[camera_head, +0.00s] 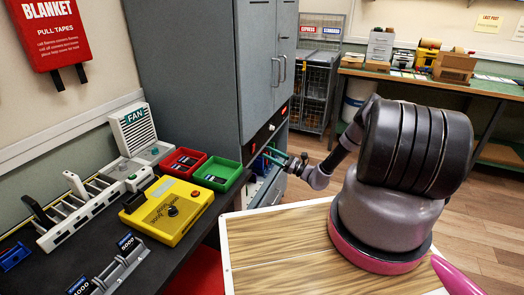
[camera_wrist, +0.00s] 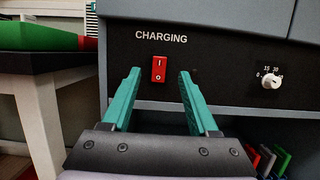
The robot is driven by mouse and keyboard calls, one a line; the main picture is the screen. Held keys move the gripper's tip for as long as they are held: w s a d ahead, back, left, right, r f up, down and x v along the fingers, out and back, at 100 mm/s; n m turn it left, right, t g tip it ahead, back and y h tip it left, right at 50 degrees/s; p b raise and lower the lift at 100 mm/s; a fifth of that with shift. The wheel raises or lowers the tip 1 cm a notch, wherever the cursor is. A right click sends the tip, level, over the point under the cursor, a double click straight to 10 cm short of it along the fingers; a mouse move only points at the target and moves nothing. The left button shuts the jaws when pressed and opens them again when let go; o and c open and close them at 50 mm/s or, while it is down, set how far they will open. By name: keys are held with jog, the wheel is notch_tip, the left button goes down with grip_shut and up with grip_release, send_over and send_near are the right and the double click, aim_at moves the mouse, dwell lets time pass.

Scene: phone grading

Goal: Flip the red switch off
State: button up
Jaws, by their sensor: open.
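The red switch (camera_wrist: 159,69) is a rocker marked I and O on a dark panel (camera_wrist: 215,68), below the word CHARGING. In the wrist view it stands upright between and beyond my fingertips. I cannot tell which side is pressed in. My gripper (camera_wrist: 157,75) is open, with two teal fingers on either side of the switch in the picture and nothing between them. I cannot tell whether it touches the panel. In the head view my gripper (camera_head: 264,155) is in front of the grey cabinet's lower panel, and the switch is small there.
A white dial (camera_wrist: 270,81) is right of the switch. Books (camera_wrist: 265,160) stand on an open shelf below. The grey cabinet (camera_head: 200,70) rises behind the dark bench (camera_head: 185,245), which holds a green tray (camera_head: 217,173), a red tray (camera_head: 183,161) and a yellow box (camera_head: 168,212).

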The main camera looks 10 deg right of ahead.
jog(key=v, duration=0.5)
jog(key=s+a+r+n+g+h, duration=0.2)
jog(key=r+n+g, duration=0.3)
jog(key=r, duration=0.6)
jog(key=s+a+r+n+g+h, duration=0.2)
jog(key=r+n+g, duration=0.25)
jog(key=r, duration=0.75)
jog(key=s+a+r+n+g+h, duration=0.2)
jog(key=a+r+n+g, duration=0.3)
jog(key=r, duration=0.6)
jog(key=s+d+r+n+t+h, duration=0.3)
jog(key=s+r+t+h, duration=0.1)
jog(key=s+r, duration=0.7)
jog(key=s+d+r+n+t+h, duration=0.3)
jog(key=s+r+t+h, duration=0.2)
jog(key=s+r, duration=0.6)
jog(key=s, duration=0.6)
jog(key=shift+r, duration=0.3)
